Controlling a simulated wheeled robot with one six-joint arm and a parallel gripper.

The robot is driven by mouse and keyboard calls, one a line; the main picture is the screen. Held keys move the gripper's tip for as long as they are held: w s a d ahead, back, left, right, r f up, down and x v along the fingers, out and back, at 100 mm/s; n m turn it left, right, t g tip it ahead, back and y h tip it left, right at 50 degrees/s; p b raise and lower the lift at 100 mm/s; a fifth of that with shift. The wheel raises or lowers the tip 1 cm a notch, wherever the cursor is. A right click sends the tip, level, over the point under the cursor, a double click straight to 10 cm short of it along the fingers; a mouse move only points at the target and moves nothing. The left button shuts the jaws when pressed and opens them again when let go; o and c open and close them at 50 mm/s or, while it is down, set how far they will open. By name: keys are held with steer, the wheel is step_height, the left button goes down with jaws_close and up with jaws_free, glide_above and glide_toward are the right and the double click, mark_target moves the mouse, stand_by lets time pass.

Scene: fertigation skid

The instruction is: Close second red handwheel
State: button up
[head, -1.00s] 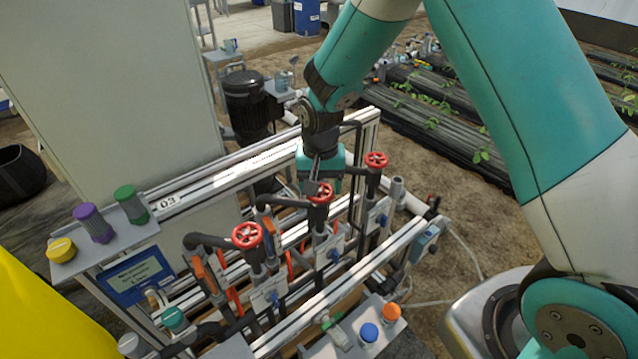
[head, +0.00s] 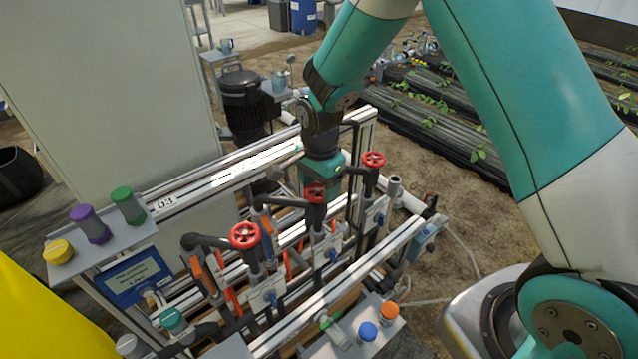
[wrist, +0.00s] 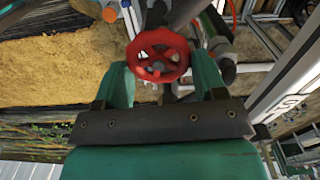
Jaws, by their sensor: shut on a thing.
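Three red handwheels stand in a row on the skid. In the head view part of that wheel is dark and hidden by the gripper. The near handwheel (head: 245,236) on the left and the far handwheel (head: 374,159) on the right are untouched.
Grey pipes and aluminium rails (head: 225,182) surround the valves closely. A shelf with purple (head: 90,222), green and yellow caps is at the left. Blue and orange caps (head: 389,311) are at the front. Bare soil lies to the right.

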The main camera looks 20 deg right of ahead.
mark_target(320, 190)
steer(key=shift+m, duration=0.5)
steer(key=o, duration=0.9)
step_height(320, 190, up, 18)
steer(key=shift+f+b, duration=0.25)
steer(key=shift+b, duration=0.6)
steer(key=shift+s, duration=0.1)
steer(key=s+a+r+n+y, duration=0.1)
steer(key=s+n, duration=0.6)
steer(key=s, duration=0.1)
steer(key=s+a+r+n+y, duration=0.1)
steer(key=s+a+n, duration=0.1)
steer(key=s+n, duration=0.5)
steer(key=s+a+r+n+y, duration=0.1)
steer(key=s+a+n+y, duration=0.1)
steer(key=s+n, duration=0.5)
steer(key=shift+s+a+n, duration=0.2)
steer(key=shift+s+n, duration=0.2)
steer(key=shift+s, duration=1.15)
